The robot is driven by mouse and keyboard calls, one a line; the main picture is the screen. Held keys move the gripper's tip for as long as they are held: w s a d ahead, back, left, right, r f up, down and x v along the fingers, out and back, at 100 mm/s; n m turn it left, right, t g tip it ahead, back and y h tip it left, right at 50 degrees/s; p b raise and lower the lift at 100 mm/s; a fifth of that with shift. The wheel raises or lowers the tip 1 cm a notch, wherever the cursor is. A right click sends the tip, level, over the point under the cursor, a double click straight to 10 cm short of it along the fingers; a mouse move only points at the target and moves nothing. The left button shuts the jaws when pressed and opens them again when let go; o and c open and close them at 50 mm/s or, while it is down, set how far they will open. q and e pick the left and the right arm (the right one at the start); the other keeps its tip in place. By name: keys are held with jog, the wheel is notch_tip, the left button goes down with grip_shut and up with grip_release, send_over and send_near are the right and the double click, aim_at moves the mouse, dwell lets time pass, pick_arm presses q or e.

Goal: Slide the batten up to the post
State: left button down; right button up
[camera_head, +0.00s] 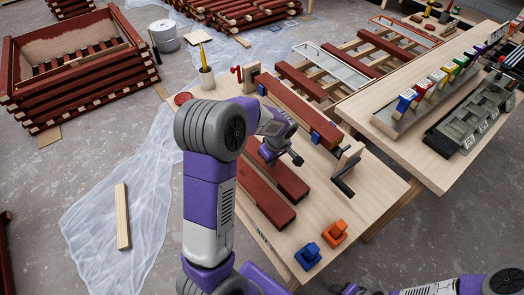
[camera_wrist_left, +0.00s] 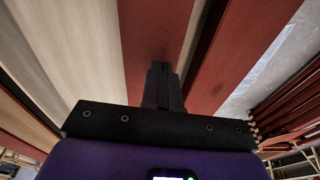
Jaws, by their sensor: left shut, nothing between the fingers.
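Two dark red battens lie side by side on the pale wooden bench: a left one (camera_head: 262,200) and a right one (camera_head: 290,183). A longer red batten (camera_head: 300,108) lies behind them, between a wooden upright (camera_head: 252,76) and another upright (camera_head: 349,158) with a dark handle. I cannot tell which upright is the post. My right gripper (camera_head: 350,289) is partly cut off below.
A blue block-like tool (camera_head: 308,257) and an orange one (camera_head: 335,232) sit at the bench's near edge. A cup with a brush (camera_head: 206,78) stands at the far left corner. A second bench (camera_head: 390,150) with colored-handled brushes adjoins on the right.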

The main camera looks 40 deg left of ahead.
pick_arm(q)
jog(key=a, duration=0.1)
jog(key=w+a, duration=0.1)
jog(key=a, duration=0.3)
jog(key=shift+w+a+f, duration=0.1)
jog(key=shift+w+a, duration=0.1)
jog(key=shift+w, duration=0.1)
jog(key=shift+a+f+b, duration=0.25)
jog(key=shift+a+b, duration=0.05)
jog(key=shift+b, duration=0.1)
jog(key=shift+d+f+b, duration=0.1)
jog(key=shift+f+b, duration=0.2)
jog(key=shift+f, duration=0.1)
jog(key=shift+d, duration=0.1)
jog(key=shift+s+f, duration=0.1)
jog(key=shift+f, duration=0.05)
